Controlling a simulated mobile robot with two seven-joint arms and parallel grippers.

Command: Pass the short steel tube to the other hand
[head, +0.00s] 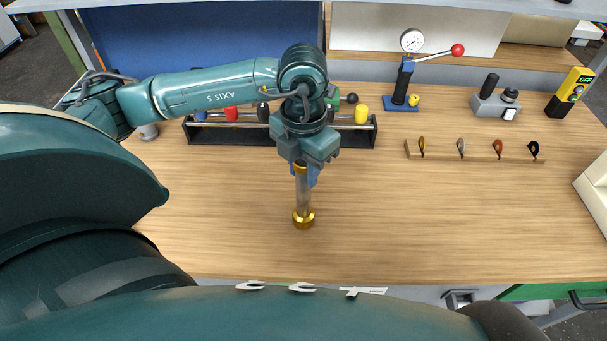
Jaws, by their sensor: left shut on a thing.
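The short steel tube (303,193) is upright over the middle of the wooden workbench, grey with brass-coloured ends. Its lower brass end (303,219) is wider; I cannot tell whether it touches the bench top. My left gripper (305,172) points down from above and is shut on the tube near its upper end. The gripper and wrist hide part of the tube's top. My right gripper is not in view.
Behind my left arm stands a black rack (358,136) with coloured-handled tools. A dial-gauge press (402,85), a grey device (494,104), a yellow meter (569,92) and a hook strip (475,153) stand back right. The bench (430,225) is clear at front right.

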